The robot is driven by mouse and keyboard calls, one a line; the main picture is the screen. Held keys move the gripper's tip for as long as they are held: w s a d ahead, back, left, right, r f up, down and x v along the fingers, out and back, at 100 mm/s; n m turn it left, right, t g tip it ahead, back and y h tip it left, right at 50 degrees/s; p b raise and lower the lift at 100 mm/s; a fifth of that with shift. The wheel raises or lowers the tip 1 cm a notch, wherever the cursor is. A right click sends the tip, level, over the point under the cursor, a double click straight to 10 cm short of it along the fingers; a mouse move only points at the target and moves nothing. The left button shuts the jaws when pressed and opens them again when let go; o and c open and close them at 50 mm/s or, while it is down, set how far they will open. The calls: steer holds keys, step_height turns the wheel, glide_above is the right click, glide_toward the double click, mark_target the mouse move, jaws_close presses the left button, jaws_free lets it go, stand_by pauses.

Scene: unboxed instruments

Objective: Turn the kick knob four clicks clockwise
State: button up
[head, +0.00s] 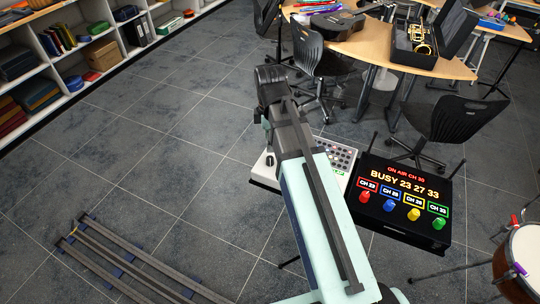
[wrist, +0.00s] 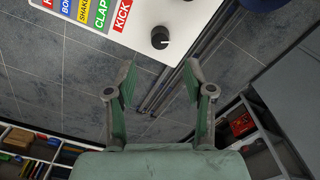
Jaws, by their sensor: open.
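The kick knob (wrist: 160,38) is a round black knob with a pale pointer mark. It sits near the edge of a white panel (wrist: 100,30), beside a red label reading KICK (wrist: 122,16). In the head view the white device (head: 262,168) is partly hidden behind my arm, with a dark knob (head: 270,160) showing at its left. My gripper (wrist: 158,82) is open and empty in the wrist view, its two green-padded fingers apart. The knob appears beyond the fingertips, not between them. In the head view my arm hides the fingers.
A black box with lit channel labels and coloured knobs (head: 404,200) stands right of the white device. A black chair (head: 448,122) is behind it. Floor rails (head: 130,262) lie at lower left. Shelves (head: 70,50) line the upper left. Open floor lies between.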

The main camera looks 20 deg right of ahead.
mark_target(270, 158)
steer(key=shift+f+p, duration=0.65)
steer(key=shift+f, duration=3.65)
jaws_close()
